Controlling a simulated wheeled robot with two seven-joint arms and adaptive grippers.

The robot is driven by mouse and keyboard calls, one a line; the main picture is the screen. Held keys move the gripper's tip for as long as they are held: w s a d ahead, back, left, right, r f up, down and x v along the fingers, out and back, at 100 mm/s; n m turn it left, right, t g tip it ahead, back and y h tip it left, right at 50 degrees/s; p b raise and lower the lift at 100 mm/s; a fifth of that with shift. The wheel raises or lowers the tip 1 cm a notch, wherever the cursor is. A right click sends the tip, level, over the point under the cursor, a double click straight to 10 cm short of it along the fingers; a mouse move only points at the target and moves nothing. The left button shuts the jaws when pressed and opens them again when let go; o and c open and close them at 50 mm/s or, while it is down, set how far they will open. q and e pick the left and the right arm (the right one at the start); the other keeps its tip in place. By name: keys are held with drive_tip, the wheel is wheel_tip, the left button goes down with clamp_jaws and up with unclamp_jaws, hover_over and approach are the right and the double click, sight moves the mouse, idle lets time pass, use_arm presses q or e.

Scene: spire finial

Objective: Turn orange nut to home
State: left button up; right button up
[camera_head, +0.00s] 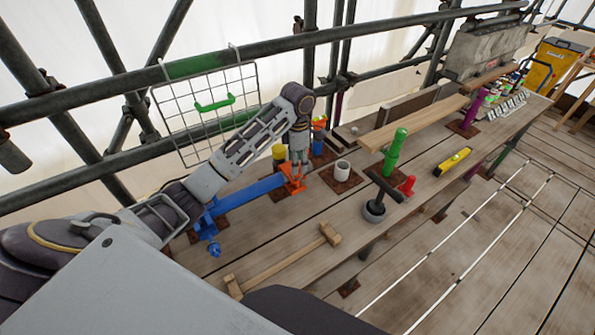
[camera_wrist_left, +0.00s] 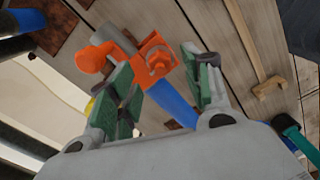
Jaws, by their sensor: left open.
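The orange nut (camera_wrist_left: 158,60) sits on an orange fitting at the end of a blue bar (camera_head: 246,190). In the left wrist view it lies between and just beyond my two green-padded fingers. An orange rounded knob (camera_wrist_left: 93,58) sticks out beside it. My left gripper (camera_wrist_left: 160,85) is open and points at the nut, with a gap to the right finger. In the head view my left gripper (camera_head: 298,160) is right above the orange fitting (camera_head: 293,178) and partly hides it. My right gripper does not show.

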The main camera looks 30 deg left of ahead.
use_arm(q)
drive_tip(key=shift+f+p, duration=0.3)
drive_tip(key=shift+f, duration=1.9)
drive_tip(key=c, duration=1)
